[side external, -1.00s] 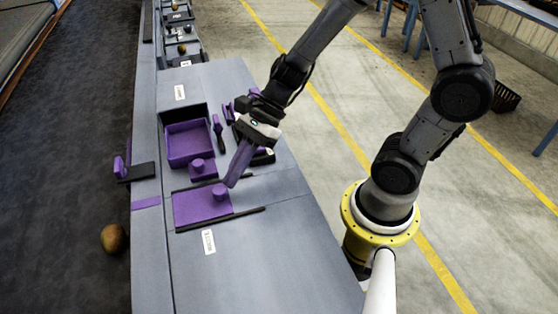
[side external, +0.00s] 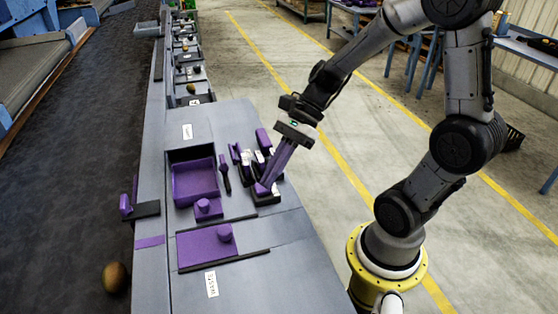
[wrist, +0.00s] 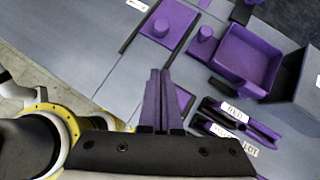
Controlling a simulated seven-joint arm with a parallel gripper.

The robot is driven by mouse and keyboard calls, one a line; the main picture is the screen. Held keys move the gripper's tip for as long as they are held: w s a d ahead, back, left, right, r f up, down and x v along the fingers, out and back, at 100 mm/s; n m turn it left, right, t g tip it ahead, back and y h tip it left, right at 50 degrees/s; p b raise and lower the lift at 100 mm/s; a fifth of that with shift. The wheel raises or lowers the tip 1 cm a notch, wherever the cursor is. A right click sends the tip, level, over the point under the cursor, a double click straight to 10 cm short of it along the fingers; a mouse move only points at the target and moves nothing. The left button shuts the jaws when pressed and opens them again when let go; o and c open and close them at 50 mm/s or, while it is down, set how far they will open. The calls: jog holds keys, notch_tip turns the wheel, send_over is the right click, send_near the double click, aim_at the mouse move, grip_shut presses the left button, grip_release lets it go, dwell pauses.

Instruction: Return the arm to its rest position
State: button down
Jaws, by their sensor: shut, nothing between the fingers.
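My gripper (side external: 264,187) has long purple fingers pointing down and left. In the side external view its tips appear at the black rack of tools on the right of the grey bench; contact is unclear. In the wrist view the fingers (wrist: 158,75) lie side by side, shut with nothing between them, over the grey bench top. My arm is bent and reaches over from its yellow-ringed base at the right.
A purple bin (side external: 194,182) stands on the bench (side external: 295,285), with a small knobbed purple block (side external: 207,208) and a knobbed purple plate (side external: 200,246) nearby. Labelled racks (wrist: 240,122) stand close. A brown potato (side external: 116,277) lies on the dark belt (side external: 75,180).

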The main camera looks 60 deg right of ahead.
jog(key=v, duration=0.2)
jog(key=shift+s+d+r, duration=0.1)
jog(key=shift+d+r, duration=0.2)
jog(key=s+a+r+n+h, duration=0.45)
jog(key=s+n, duration=0.25)
jog(key=n, duration=0.3)
jog(key=s+d+n+t+h, duration=0.2)
jog(key=d+n+h, duration=0.2)
jog(key=n, duration=0.7)
jog(key=shift+d+r+n+t, duration=0.3)
jog(key=shift+d+r+t, duration=0.1)
jog(key=shift+d, duration=0.7)
